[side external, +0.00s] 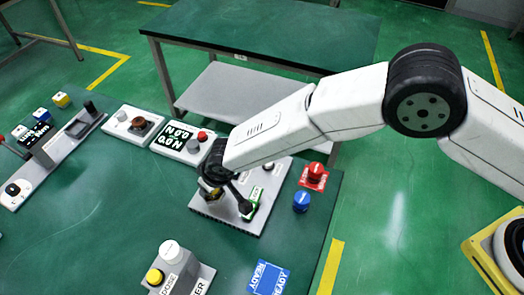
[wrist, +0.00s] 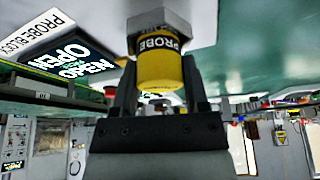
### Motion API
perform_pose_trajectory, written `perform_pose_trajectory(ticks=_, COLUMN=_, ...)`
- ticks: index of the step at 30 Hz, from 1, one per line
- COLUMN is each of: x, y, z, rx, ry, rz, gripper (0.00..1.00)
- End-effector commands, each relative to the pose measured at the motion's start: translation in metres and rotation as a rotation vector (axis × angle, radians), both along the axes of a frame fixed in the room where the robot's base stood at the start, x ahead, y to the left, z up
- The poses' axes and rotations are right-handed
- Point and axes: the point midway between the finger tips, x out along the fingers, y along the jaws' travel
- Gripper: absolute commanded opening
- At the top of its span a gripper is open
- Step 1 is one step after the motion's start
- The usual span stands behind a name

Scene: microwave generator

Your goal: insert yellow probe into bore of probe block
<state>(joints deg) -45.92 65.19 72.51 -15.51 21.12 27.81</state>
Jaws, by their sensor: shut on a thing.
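My gripper (wrist: 157,85) is shut on the yellow probe (wrist: 160,74), which stands between its two dark fingers in the wrist view. The probe has a black band marked PROBE. Its far end meets a grey hexagonal collar (wrist: 158,22); the bore itself is hidden, and I cannot tell how deep the probe sits. In the side view my gripper (side external: 214,186) is low over the grey block base (side external: 232,222), and a bit of yellow shows there. My arm partly covers the block.
A red button (side external: 314,171) and a blue button (side external: 301,201) stand right of the block. A white panel with a display (side external: 183,142) is behind-left. A grey unit with a yellow button (side external: 154,276) and a blue READY plate (side external: 268,277) are in front.

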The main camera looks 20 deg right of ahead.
Motion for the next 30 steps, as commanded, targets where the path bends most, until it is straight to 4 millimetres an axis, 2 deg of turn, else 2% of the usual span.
perform_pose_trajectory(ticks=10, x=0.0003, y=0.0003, z=-0.0022, rx=0.0, ry=-0.001, rz=0.001, gripper=0.0)
perform_pose_trajectory(ticks=11, x=0.0, y=0.0, z=-0.0029, rx=0.0, ry=0.0, rz=0.001, gripper=0.61)
perform_pose_trajectory(ticks=12, x=0.0001, y=0.0001, z=-0.0027, rx=0.0, ry=0.0, rz=0.001, gripper=0.73)
perform_pose_trajectory(ticks=14, x=0.0001, y=0.0, z=-0.0026, rx=0.0, ry=0.0, rz=0.001, gripper=0.93)
perform_pose_trajectory(ticks=30, x=-0.001, y=-0.0006, z=0.003, rx=0.0, ry=0.0, rz=0.0, gripper=0.93)
